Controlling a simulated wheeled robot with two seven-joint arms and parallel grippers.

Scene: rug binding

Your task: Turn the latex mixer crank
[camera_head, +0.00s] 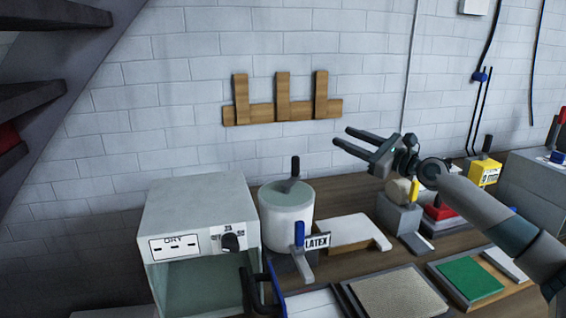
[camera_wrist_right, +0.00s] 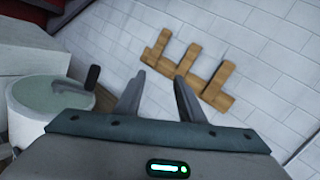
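The latex mixer is a white round pot (camera_head: 286,217) on the bench, with a "LATEX" label at its front. Its crank (camera_head: 292,176) is on top, with an upright black handle. A blue-handled lever (camera_head: 299,236) stands at the pot's front. My right gripper (camera_head: 341,137) is open and empty, above and to the right of the pot, apart from the crank. In the right wrist view the pot (camera_wrist_right: 45,112) and the black crank handle (camera_wrist_right: 92,77) are at the left, beside the open fingers (camera_wrist_right: 160,82). My left gripper is not in view.
A grey drying box (camera_head: 195,215) with a dark knob stands left of the pot. A white block (camera_head: 350,230) lies right of it. Framed panels (camera_head: 395,292) lie in front. A wooden rack (camera_head: 280,110) is on the wall behind. The air above the pot is clear.

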